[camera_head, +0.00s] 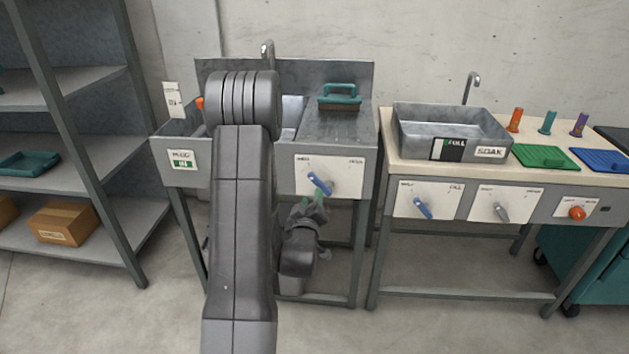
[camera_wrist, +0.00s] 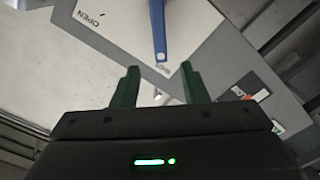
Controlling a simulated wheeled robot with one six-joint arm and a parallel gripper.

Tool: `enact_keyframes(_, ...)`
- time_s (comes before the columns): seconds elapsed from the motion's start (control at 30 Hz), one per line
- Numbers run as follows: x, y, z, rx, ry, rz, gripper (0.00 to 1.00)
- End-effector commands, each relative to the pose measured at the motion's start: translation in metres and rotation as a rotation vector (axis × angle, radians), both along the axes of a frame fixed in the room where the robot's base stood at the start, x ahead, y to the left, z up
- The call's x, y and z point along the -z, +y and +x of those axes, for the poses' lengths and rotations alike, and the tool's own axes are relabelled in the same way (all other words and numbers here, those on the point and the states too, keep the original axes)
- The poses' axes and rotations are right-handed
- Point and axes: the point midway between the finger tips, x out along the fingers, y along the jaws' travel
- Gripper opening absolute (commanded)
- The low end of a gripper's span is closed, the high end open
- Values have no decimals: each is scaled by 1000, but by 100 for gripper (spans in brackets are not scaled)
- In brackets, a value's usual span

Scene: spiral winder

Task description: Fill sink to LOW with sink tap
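A grey metal sink (camera_head: 345,135) stands left of centre in the head view, its basin partly hidden behind my arm. Its spout (camera_head: 267,50) rises at the back. On its white front panel (camera_head: 343,184) a blue tap lever (camera_head: 320,183) slants down to the right. The lever also shows in the wrist view (camera_wrist: 158,28), on a panel with an "OPEN" label. My gripper (camera_wrist: 157,84) is open, its green fingers spread on either side of the lever's line, with the lever's tip just beyond them. No contact shows. I cannot see the water level in the sink.
Right of the sink, a bench (camera_head: 392,160) carries a SOAK basin (camera_head: 450,122), green and blue mats and its own handles, including another blue lever (camera_head: 422,208). A teal-handled brush (camera_head: 340,97) lies on the sink's top. Shelves (camera_head: 75,170) stand at left. Floor in front is clear.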

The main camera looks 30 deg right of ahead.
Motion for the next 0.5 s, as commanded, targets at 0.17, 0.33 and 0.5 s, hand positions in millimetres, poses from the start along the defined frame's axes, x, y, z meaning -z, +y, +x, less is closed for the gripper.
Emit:
enact_keyframes(0.17, -1, -21, 34, 0, -1, -1, 40)
enact_keyframes(0.33, -1, -38, 61, 1, -1, 1, 40)
enact_keyframes(0.5, 0, -48, 78, 1, 1, 2, 40)
